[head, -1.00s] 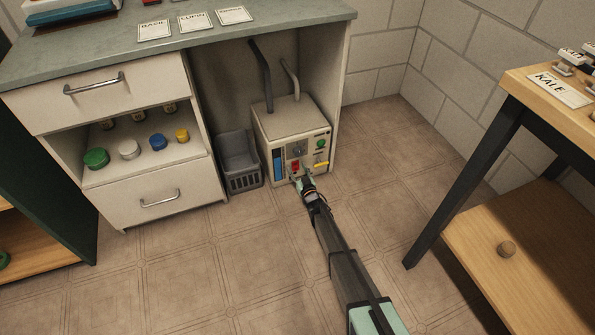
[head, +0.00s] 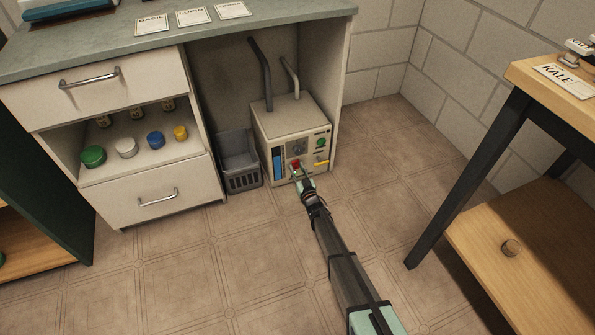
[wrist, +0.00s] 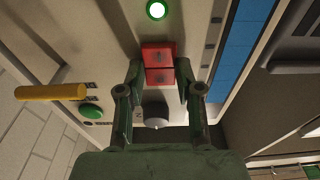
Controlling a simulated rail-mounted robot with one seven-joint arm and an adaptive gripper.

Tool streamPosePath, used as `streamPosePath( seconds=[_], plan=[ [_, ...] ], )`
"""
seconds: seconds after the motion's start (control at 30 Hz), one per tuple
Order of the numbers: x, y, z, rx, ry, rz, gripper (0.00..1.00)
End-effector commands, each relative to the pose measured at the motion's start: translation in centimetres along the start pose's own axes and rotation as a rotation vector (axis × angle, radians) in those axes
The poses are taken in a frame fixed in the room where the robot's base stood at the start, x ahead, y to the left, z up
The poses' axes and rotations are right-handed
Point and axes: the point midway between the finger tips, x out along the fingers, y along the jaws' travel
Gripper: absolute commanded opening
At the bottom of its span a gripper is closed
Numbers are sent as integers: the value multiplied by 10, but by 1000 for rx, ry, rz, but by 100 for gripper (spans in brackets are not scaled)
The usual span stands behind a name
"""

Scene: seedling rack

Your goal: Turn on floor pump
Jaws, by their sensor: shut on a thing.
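The floor pump (head: 288,120) is a beige box on the floor under the bench. Its front panel carries a red rocker switch (head: 296,163), a green button (head: 320,143), a yellow lever (head: 321,163) and a blue strip (head: 277,162). My gripper (head: 298,170) is at the panel. In the wrist view, its fingertips (wrist: 160,68) stand either side of the red switch (wrist: 158,62), shut on it. A round green lamp (wrist: 157,10) beyond the switch glows bright. A grey knob (wrist: 155,114) and the yellow lever (wrist: 50,92) also show there.
A grey basket (head: 240,163) stands just left of the pump. The bench's drawer unit (head: 150,190) is farther left and its side panel closes the bay at right. A wooden table (head: 525,225) stands at right. The floor in front is clear.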

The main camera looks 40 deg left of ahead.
Motion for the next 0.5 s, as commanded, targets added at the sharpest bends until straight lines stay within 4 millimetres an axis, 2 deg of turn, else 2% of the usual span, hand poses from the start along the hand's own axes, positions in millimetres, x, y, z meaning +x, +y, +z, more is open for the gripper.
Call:
streamPosePath(
  seconds=[0.03, 0.07, 0.1, 0.13, 0.5],
  plan=[
    [1, 0, 0, -1, -1, 0, 0],
    [1, 0, 0, -1, -1, 0, 39],
    [1, 0, 0, -1, -1, 0, 53],
    [1, 0, 0, 0, -1, 0, 60],
    [1, 0, -1, 0, -6, 0, 60]
  ],
)
